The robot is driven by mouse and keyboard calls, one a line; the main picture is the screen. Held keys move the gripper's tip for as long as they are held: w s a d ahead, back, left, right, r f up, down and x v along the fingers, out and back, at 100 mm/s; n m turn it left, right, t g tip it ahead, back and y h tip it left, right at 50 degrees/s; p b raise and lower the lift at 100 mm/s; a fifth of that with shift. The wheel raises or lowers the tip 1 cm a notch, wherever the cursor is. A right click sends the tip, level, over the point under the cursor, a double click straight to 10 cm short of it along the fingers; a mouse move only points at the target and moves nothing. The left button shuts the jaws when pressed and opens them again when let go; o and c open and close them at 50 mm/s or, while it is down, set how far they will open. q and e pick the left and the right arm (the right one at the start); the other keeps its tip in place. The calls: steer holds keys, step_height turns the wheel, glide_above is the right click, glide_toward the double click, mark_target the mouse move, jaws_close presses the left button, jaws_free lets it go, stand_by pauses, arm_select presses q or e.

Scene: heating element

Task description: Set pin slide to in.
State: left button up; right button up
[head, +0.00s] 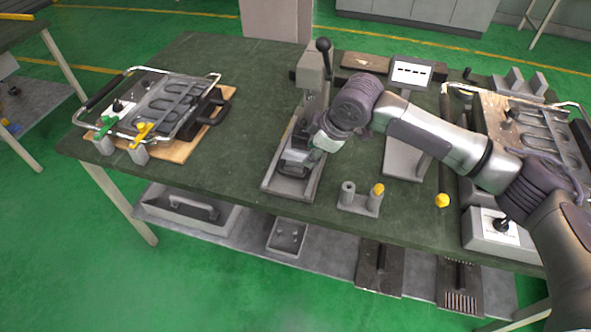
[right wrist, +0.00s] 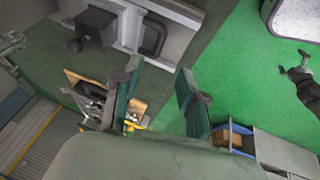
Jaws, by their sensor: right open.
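A grey press-like fixture (head: 278,184) stands mid-table, with a column and a black-knobbed lever (head: 323,45). A dark handle piece (head: 291,168) sits low on its base. I cannot tell for certain which part is the pin slide or its position. My right gripper (head: 314,148) is over the fixture, above the base, its fingers partly hidden by the wrist. In the right wrist view the right gripper (right wrist: 158,72) has its two green fingers apart and empty. My left gripper is not visible.
A wire-handled plate fixture (head: 165,100) lies on a wooden board at the left. A small two-post block (head: 358,205), a display stand (head: 411,74) and another plate fixture (head: 520,120) are to the right. The mat left of the press is clear.

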mark_target(293, 173)
steer(key=p+x, duration=0.1)
steer(key=x, duration=1.2)
steer(key=shift+a+r, duration=0.1)
steer(key=shift+c, duration=0.3)
jaws_close()
